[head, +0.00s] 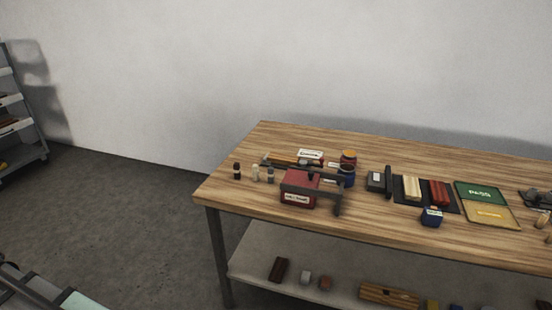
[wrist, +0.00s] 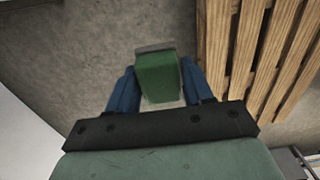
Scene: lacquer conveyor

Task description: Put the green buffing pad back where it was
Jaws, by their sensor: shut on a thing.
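The green buffing pad (wrist: 157,80) is a small green block with a grey edge at its far end. It shows in the wrist view between the two blue fingers of my gripper (wrist: 158,76). My gripper is shut on the pad, with a finger on each side of it. Grey floor shows around and beyond the pad, with no support visible directly under it. I cannot make out the pad or my gripper in the head view. The pad's former place cannot be told from these frames.
Wooden slats (wrist: 260,50) lie right of my gripper. In the head view, a wooden table (head: 370,223) holds a red box (head: 297,199), a green PASS tray (head: 481,193), a yellow tray (head: 490,214) and a blue box (head: 432,217). A lower shelf (head: 340,275) holds several small blocks.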

